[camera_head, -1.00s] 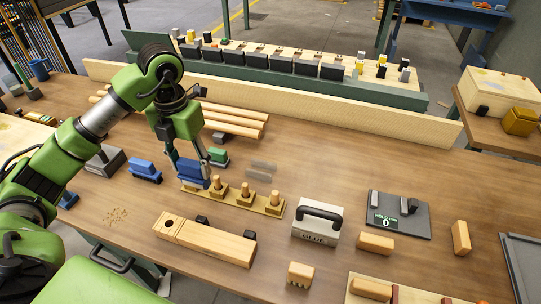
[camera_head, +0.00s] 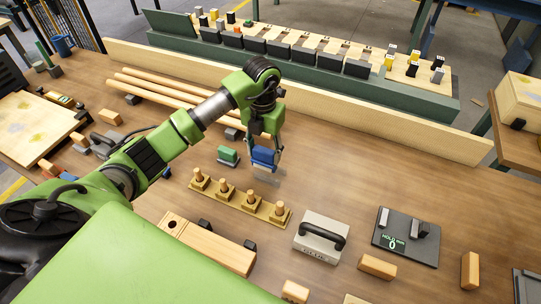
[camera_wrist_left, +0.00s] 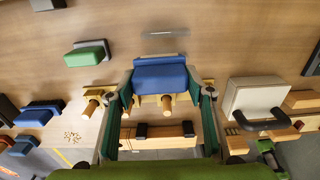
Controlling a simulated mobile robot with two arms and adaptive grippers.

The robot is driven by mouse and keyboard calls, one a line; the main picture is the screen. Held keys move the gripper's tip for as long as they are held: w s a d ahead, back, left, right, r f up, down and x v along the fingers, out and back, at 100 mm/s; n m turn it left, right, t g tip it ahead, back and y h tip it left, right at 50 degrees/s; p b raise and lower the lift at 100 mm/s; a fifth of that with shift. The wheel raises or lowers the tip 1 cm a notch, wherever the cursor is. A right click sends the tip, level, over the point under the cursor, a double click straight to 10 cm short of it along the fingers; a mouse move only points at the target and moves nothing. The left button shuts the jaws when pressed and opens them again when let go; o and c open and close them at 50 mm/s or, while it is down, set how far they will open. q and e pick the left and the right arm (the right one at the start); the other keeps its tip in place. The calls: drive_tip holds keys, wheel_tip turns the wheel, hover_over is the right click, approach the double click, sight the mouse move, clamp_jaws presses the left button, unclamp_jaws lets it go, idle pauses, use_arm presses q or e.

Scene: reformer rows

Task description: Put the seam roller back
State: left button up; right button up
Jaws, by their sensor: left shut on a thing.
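My left gripper (camera_head: 264,146) is shut on a blue block-shaped tool (camera_head: 263,158), which I take to be the seam roller; no roller wheel is visible. The blue tool also shows between the fingers in the left wrist view (camera_wrist_left: 160,77). It hangs over or just beside a pale grey marked patch (camera_head: 269,178) on the workbench (camera_head: 340,185). I cannot tell whether it touches the bench. The patch is a thin pale strip in the wrist view (camera_wrist_left: 165,57). My right gripper is not in view.
A green-topped block (camera_head: 228,155) stands left of the held tool. A pegged wooden rack (camera_head: 238,203) lies in front of it. A grey box with a black handle (camera_head: 320,237) is to the right front. Wooden rods (camera_head: 170,97) lie behind.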

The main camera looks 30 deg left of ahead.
sight(270, 161)
use_arm(q)
drive_tip(key=shift+w+d+f, duration=0.4)
drive_tip(key=shift+w+f, duration=0.05)
drive_tip(key=shift+f, duration=0.25)
drive_tip(key=shift+w+d+f, duration=0.15)
drive_tip(key=shift+f, duration=0.1)
wheel_tip(270, 161, down, 3)
drive_tip(key=shift+w+d+p, duration=0.1)
drive_tip(key=shift+p, duration=1.1)
drive_tip(key=shift+f, duration=0.15)
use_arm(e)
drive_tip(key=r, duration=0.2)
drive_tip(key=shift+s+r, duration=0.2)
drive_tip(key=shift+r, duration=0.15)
use_arm(q)
drive_tip(key=shift+f, duration=0.15)
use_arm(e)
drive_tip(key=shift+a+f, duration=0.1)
use_arm(q)
drive_tip(key=o, duration=1.2)
drive_tip(key=shift+c, duration=0.2)
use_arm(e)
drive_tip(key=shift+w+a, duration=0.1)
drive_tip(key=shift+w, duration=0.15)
